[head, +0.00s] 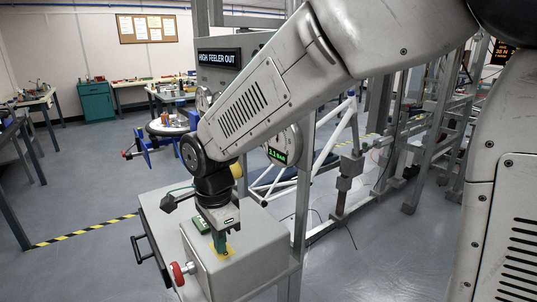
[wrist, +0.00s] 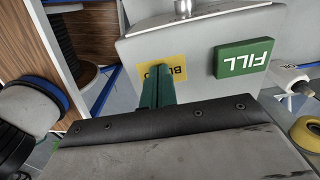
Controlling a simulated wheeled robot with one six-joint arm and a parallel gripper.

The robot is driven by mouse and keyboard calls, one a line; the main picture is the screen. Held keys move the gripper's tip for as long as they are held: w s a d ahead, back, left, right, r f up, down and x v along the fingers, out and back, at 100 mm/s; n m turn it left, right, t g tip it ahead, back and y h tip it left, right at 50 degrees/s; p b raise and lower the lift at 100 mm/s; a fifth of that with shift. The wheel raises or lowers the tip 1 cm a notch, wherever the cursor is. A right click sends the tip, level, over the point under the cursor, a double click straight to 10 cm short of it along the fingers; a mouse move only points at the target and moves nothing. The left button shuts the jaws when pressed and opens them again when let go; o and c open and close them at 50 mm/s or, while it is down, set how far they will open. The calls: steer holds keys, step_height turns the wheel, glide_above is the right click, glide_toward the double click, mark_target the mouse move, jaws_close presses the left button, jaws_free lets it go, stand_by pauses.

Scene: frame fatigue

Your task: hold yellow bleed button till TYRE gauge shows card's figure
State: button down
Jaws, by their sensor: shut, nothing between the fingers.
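My gripper (head: 221,250) points down at the grey box (head: 238,268), its green fingers together and empty. In the wrist view the fingertips (wrist: 158,70) cover part of the yellow bleed button (wrist: 177,74), whose lettering is partly hidden. Its yellow edge also shows in the head view (head: 232,252). I cannot tell whether the fingers press it or hover just above. The green FILL button (wrist: 246,57) lies beside it, clear of the fingers. A round gauge with a green display (head: 277,155) seems to read 3.1 bar. I cannot make out the card or its figure.
A red knob (head: 179,272) sticks out of the box's front. A sign (head: 219,58) reads HIGH FEELER OUT. A white bicycle-like frame (head: 325,150) stands in a rig behind the box. Open floor (head: 90,190) lies to the left, crossed by striped tape.

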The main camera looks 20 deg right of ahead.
steer(key=shift+s+d+f, duration=0.1)
steer(key=shift+s+f, duration=0.1)
steer(key=shift+f, duration=0.1)
steer(key=shift+r, duration=0.25)
step_height(320, 180, up, 14)
steer(key=shift+w, duration=0.2)
